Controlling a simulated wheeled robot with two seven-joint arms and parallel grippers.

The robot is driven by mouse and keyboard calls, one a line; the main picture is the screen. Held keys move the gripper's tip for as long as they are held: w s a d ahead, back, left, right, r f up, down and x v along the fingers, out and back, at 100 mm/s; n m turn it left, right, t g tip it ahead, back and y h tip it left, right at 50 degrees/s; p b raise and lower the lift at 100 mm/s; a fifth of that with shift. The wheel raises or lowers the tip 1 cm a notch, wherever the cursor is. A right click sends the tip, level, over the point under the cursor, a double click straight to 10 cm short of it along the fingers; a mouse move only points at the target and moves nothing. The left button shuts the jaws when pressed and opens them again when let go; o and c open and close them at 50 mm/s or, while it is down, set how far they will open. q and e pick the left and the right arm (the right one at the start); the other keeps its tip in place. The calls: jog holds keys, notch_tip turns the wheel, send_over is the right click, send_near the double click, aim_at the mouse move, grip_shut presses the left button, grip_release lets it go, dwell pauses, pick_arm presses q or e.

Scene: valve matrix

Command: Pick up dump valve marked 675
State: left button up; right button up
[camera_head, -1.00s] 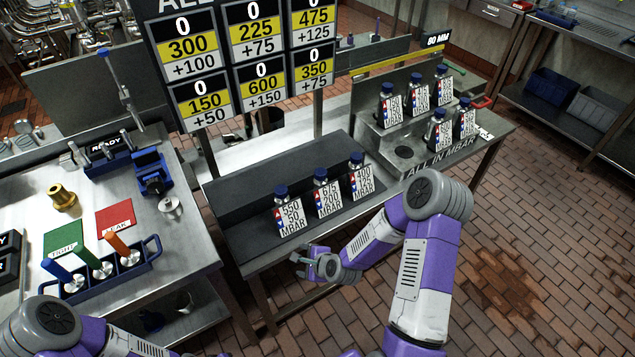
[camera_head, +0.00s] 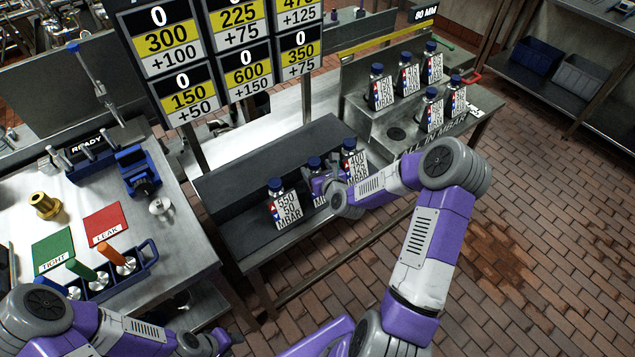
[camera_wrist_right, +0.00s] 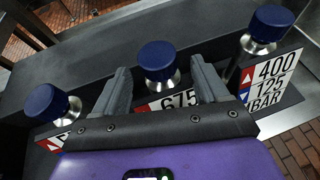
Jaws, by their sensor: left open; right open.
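The dump valve marked 675 (camera_head: 315,163) stands on the dark bench between two other valves, mostly hidden behind my right gripper in the head view. In the right wrist view its blue cap (camera_wrist_right: 157,61) and metal neck show between my two fingers, and the card below reads 675. My right gripper (camera_wrist_right: 160,92) is open, with a finger on each side of the neck; I cannot tell whether they touch it. In the head view my right gripper (camera_head: 328,186) is at the bench's front. My left gripper (camera_head: 215,343) is open, low near the bottom edge.
The valve marked 550 (camera_head: 283,207) stands to the left and the valve marked 400 (camera_head: 353,163) close to the right. Several more valves stand on the metal stand (camera_head: 380,128) at the back right. A blue rack (camera_head: 140,268) sits on the left table.

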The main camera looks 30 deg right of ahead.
aim_at(312, 161)
jog(key=x, duration=0.4)
jog(key=shift+w+r, duration=0.25)
jog(key=shift+w, duration=0.05)
jog(key=shift+d, duration=0.1)
grip_shut()
jog(key=shift+r, duration=0.1)
